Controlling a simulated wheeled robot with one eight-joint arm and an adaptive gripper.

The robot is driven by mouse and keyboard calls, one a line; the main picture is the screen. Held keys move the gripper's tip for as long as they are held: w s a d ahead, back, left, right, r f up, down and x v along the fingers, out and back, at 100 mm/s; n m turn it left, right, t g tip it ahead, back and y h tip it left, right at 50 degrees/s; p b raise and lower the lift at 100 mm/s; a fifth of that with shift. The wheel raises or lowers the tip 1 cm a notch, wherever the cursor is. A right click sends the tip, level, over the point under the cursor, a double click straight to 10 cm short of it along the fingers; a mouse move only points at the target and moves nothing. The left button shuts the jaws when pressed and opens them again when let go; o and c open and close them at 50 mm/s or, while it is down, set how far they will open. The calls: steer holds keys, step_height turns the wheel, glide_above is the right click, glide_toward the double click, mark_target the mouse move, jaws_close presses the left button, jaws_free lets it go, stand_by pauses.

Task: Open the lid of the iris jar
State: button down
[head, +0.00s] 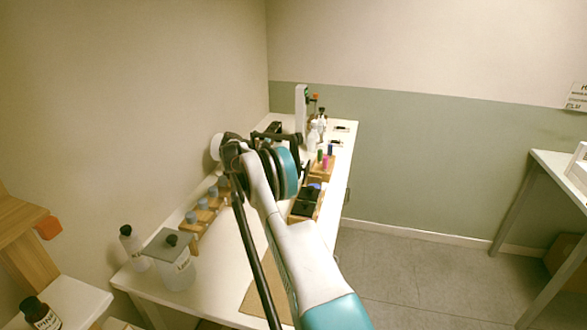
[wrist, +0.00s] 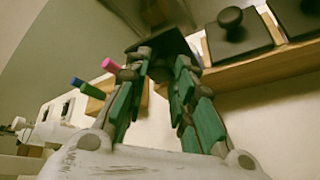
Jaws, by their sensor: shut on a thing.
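My gripper (wrist: 162,60) is in the wrist view, with its black and green fingers closing on a dark square lid (wrist: 165,42) at the fingertips. The lid looks tilted in this view, and whether it touches a jar below is hidden. Two more dark square lids with round knobs (wrist: 232,22) sit to the right, over a wooden rack (wrist: 240,72). In the head view, dark lids (head: 305,203) show in a rack right of my arm, which hides my fingertips. I cannot read which jar is the iris one.
A jar with a grey lid (head: 172,243) and a white bottle (head: 132,245) stand at the near left of the white table (head: 225,258). Blue-grey stoppered bottles stand in a rack (head: 190,232). Pink (head: 325,161) and blue pieces stand in another rack.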

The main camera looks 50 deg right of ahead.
steer(key=c, duration=1.3)
jaws_free()
steer(key=shift+r, duration=0.1)
step_height(320, 180, up, 10)
steer(key=shift+f, duration=0.1)
